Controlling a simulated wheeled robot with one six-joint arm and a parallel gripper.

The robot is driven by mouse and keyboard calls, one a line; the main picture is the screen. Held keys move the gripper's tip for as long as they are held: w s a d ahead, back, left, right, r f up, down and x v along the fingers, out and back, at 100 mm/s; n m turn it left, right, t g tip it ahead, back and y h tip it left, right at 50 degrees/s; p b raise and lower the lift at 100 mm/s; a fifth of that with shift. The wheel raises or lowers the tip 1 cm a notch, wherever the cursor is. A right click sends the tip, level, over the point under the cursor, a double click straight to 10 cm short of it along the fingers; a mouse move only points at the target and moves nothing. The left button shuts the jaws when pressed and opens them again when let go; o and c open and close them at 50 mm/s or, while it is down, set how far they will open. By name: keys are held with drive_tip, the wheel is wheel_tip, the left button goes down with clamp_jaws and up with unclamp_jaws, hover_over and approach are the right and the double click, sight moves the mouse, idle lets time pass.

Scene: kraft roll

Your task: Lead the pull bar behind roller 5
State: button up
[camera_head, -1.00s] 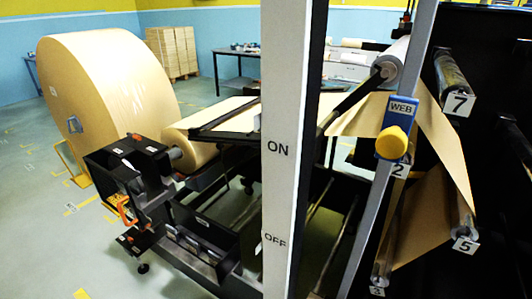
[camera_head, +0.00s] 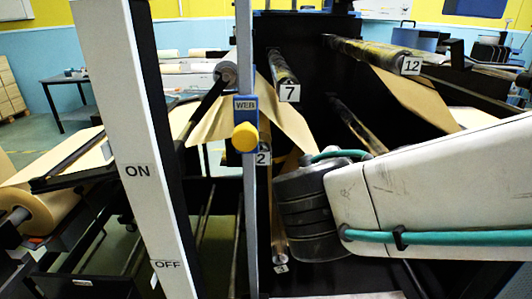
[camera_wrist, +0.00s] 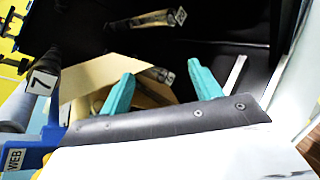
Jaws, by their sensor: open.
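My gripper (camera_wrist: 166,74) shows in the wrist view with two teal fingers spread apart. Tan kraft web (camera_wrist: 92,76) lies beyond the fingers, partly hidden by the left one. A small tagged roller end (camera_wrist: 160,74) shows between the fingertips, but its number is too small to read. I cannot make out the pull bar. In the head view, my arm covers the area right of the web's lower run, and roller 5 and my gripper are hidden there. The kraft web (camera_head: 285,115) slopes down below roller 7 (camera_head: 283,72).
Roller 12 (camera_head: 375,54) is at upper right with web below it. A grey post with a blue WEB tag and yellow knob (camera_head: 245,137) stands in front of the rollers. A white ON/OFF post (camera_head: 128,150) stands at left. Roller 7's tag (camera_wrist: 40,84) shows in the wrist view.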

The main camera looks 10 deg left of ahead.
sight(246, 134)
drive_tip(key=s+a+r+n+t+y, duration=0.1)
drive_tip(key=a+n+y, duration=0.2)
drive_tip(key=a, duration=0.3)
drive_tip(key=s+a+r+n+t+y, duration=0.1)
drive_tip(key=a+r+n+t+y, duration=0.1)
drive_tip(key=a+n, duration=0.3)
drive_tip(key=s+a+r+n+t+y, duration=0.1)
drive_tip(key=a+n+t+y, duration=0.1)
drive_tip(key=a+n, duration=0.3)
drive_tip(key=shift+s+a+r+y, duration=0.1)
drive_tip(key=shift+s+a+y, duration=0.1)
drive_tip(key=shift+a+y, duration=0.4)
drive_tip(key=shift+s+a+r+y, duration=0.1)
drive_tip(key=shift+s+a+y, duration=0.15)
drive_tip(key=shift+a, duration=0.55)
drive_tip(key=shift+y, duration=0.25)
drive_tip(key=shift+x, duration=3.85)
drive_tip(key=shift+d, duration=0.1)
drive_tip(key=c, duration=1.2)
drive_tip(key=d, duration=0.3)
drive_tip(key=w+d, duration=0.1)
drive_tip(key=d, duration=0.1)
drive_tip(key=shift+w+r, duration=0.1)
drive_tip(key=shift+r, duration=0.15)
drive_tip(key=shift+c, duration=0.2)
